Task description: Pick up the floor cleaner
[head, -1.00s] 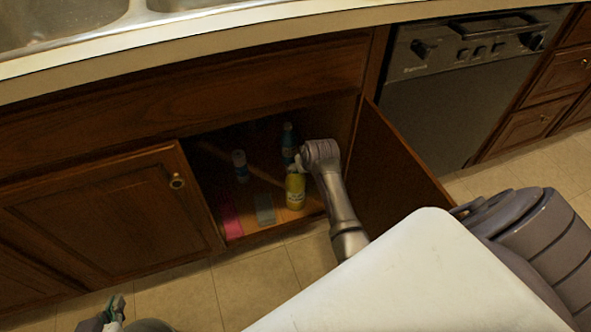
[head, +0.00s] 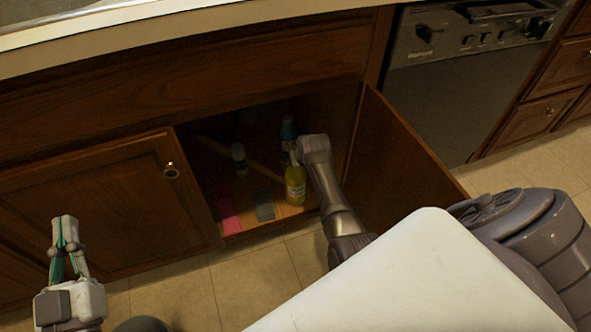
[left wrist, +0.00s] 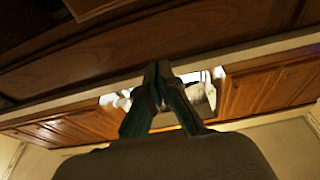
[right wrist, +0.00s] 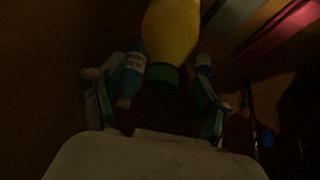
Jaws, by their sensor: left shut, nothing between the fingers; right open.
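A yellow bottle (head: 295,187) stands upright at the front of the open cabinet; I cannot read whether it is the floor cleaner. In the right wrist view the yellow bottle (right wrist: 172,35), with a dark green cap, lies between the spread fingers of my right gripper (right wrist: 158,75), which is open. My right arm mostly hides that gripper in the head view. A blue bottle (head: 287,130) stands behind the yellow one, and a small bottle with a pale cap (head: 238,158) stands to the left. My left gripper (head: 65,222) is shut and empty before the closed door.
A pink item (head: 229,212) and a grey-green item (head: 264,206) lie on the cabinet floor at the front. The open door (head: 405,170) stands right of my right arm. The closed door (head: 100,205) is on the left, the dishwasher (head: 455,90) on the right.

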